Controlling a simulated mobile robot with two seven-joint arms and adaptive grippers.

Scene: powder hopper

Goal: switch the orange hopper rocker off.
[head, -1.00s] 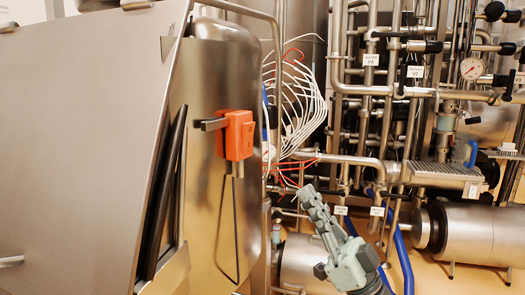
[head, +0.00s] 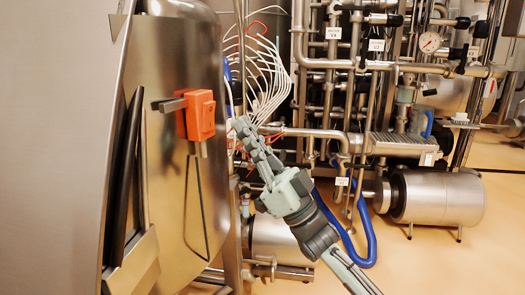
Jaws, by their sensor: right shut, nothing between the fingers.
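The orange hopper rocker (head: 201,115) is an orange box with a dark grey lever sticking out to its left, mounted on the shiny steel hopper (head: 165,62). Details of any switch on its face are too small to tell. My right gripper (head: 240,124) is shut and empty, its fingers pointing up and left. In the picture its tips lie a little to the right of the orange box, with a small gap between them. I cannot tell the gap in depth. My left gripper is not in view.
White hoses (head: 265,75) hang behind the hopper's right edge. Steel pipes and valves fill the back. A steel cylinder (head: 437,197) and a blue hose (head: 365,245) stand at the right. The tan floor at the lower right is clear.

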